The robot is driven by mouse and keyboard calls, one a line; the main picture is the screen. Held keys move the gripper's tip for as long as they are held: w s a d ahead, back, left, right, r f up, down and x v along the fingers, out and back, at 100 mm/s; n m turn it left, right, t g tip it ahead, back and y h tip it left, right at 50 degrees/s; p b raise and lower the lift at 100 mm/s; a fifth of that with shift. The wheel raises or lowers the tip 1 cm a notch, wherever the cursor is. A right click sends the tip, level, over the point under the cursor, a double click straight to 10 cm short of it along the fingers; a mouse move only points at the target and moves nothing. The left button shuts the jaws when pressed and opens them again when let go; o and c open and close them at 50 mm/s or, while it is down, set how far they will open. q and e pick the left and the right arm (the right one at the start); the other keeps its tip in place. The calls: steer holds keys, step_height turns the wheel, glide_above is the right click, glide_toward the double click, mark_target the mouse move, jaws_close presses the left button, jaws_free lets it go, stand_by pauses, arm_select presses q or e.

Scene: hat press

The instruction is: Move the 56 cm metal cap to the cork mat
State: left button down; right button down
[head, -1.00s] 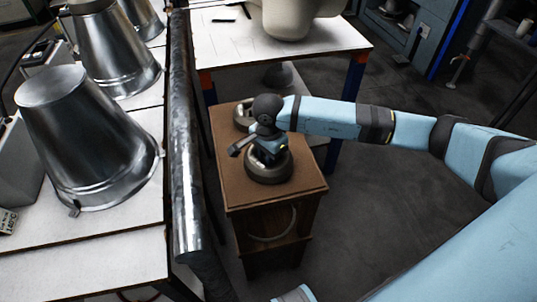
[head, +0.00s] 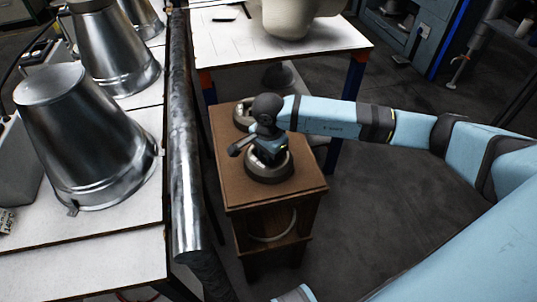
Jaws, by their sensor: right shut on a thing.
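My right gripper (head: 268,157) points down over the small wooden stand and is shut on a low round metal cap (head: 270,174). The cap has a dark rim and a shiny inner part, and the gripper covers much of its top. It is on or just above the brown, cork-like top (head: 298,187) of the stand; I cannot tell whether it touches. No size mark is readable on it. A second, similar round cap (head: 241,113) sits at the back left of the same top, partly hidden by my right wrist. My left gripper is not in view.
Large metal cones (head: 85,135) stand on the white table (head: 85,255) at left. A thick metal bar (head: 183,140) runs along that table's edge, close to the stand. Another white table (head: 225,42) holds a pale form (head: 295,18) behind. Floor at right is open.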

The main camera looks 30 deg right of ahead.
steer(key=shift+r, duration=0.1)
steer(key=c, duration=1.1)
jaws_free()
steer(key=shift+o, duration=0.7)
steer(key=shift+r+p, duration=1.9)
steer(key=shift+r, duration=1.85)
steer(key=shift+s+f, duration=0.1)
